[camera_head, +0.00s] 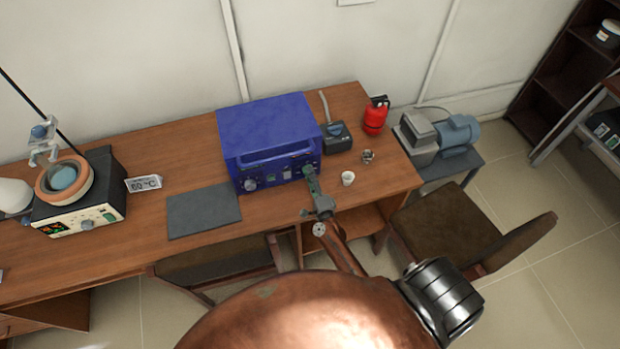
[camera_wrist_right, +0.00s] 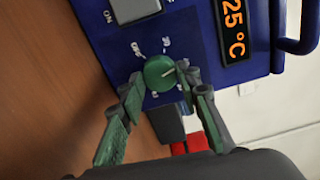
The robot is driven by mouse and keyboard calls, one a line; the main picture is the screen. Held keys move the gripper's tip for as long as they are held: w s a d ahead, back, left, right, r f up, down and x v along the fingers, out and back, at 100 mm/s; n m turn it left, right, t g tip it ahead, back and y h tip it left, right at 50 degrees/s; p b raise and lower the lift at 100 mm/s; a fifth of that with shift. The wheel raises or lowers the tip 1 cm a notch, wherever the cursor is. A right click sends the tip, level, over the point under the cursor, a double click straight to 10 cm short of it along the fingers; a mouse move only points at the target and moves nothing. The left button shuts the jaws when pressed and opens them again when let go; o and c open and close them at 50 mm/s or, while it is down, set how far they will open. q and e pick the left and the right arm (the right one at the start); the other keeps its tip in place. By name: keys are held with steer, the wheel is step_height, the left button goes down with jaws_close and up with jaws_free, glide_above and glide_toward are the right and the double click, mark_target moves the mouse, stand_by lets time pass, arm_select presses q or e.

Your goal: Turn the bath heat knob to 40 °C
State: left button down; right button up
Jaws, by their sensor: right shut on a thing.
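A blue box-shaped appliance (camera_head: 268,135) stands on the wooden desk, with knobs along its front panel. In the right wrist view its panel fills the top, with a lit orange display (camera_wrist_right: 234,28) reading 25 °C. A round green knob (camera_wrist_right: 159,73) with a pale pointer line and small white markings around it sits below the display's left. My right gripper (camera_wrist_right: 161,82) has one fingertip on each side of this knob and is shut on it. In the head view the right gripper (camera_head: 311,178) reaches the right end of the front panel. My left gripper is not in view.
A round bath (camera_head: 66,182) on a dark base with its own knob stands at left, beside a card (camera_head: 145,184) reading 60 °C. A grey mat (camera_head: 203,211) lies in front. A white cup (camera_head: 348,178), a dark device (camera_head: 337,137) and a red canister (camera_head: 375,115) stand at right.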

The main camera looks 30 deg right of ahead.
steer(key=shift+m+b, duration=0.3)
steer(key=shift+m, duration=1.3)
steer(key=o, duration=1.2)
steer(key=shift+c, duration=0.2)
steer(key=v, duration=1.2)
steer(key=shift+a, duration=0.1)
